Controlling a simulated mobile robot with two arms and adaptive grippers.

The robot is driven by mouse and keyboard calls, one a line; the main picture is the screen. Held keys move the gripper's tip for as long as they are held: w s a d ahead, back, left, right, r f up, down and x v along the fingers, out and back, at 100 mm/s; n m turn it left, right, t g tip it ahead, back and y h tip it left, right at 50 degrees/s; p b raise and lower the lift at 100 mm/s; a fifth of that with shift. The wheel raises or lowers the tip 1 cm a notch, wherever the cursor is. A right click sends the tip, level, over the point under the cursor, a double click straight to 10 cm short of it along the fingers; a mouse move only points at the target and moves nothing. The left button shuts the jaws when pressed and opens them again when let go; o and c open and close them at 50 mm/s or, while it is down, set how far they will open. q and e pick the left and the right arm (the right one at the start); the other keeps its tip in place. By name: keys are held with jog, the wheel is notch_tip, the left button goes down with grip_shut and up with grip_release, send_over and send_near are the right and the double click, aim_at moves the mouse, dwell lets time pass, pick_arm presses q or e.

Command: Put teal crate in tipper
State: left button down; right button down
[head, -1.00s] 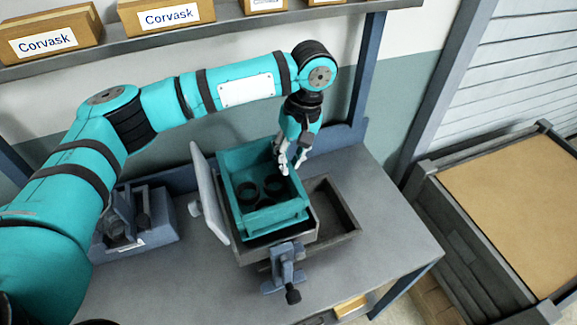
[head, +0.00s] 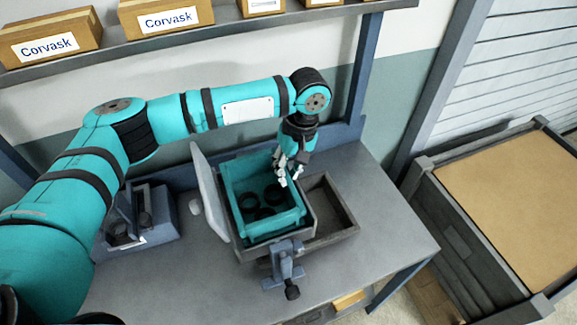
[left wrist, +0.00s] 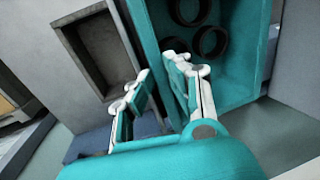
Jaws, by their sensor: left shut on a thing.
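The teal crate (head: 236,178) is an open box with several dark rings (head: 250,201) on its floor. It is inside the grey open box of the tipper (head: 309,236), with its upper walls showing above the grey rim. Whether its underside touches the tipper floor is hidden. My left gripper (head: 287,178) is at the crate's right wall, near the back corner. In the left wrist view its fingers (left wrist: 157,90) straddle that wall (left wrist: 143,42), one inside the crate and one outside. My right gripper is not in view.
A pale upright panel (head: 211,190) stands at the tipper's left. An empty grey tray (head: 331,213) adjoins its right side, and a clamp-like blue-grey part (head: 285,265) is at its front. A blue-grey fixture (head: 150,226) stands at left. The bench front right is clear.

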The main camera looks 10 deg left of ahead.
pick_arm(q)
jog(key=c, duration=1.3)
grip_release()
jog(key=shift+r, duration=0.15)
jog(key=shift+r+b, duration=0.25)
jog(key=shift+b, duration=0.2)
jog(key=r+b, duration=0.1)
jog(key=r, duration=0.3)
jog(key=d+r+b, duration=0.1)
jog(key=r, duration=0.3)
jog(key=w+d+r+b, duration=0.1)
jog(key=r, duration=0.3)
jog(key=shift+r, duration=0.15)
jog(key=shift+w, duration=0.1)
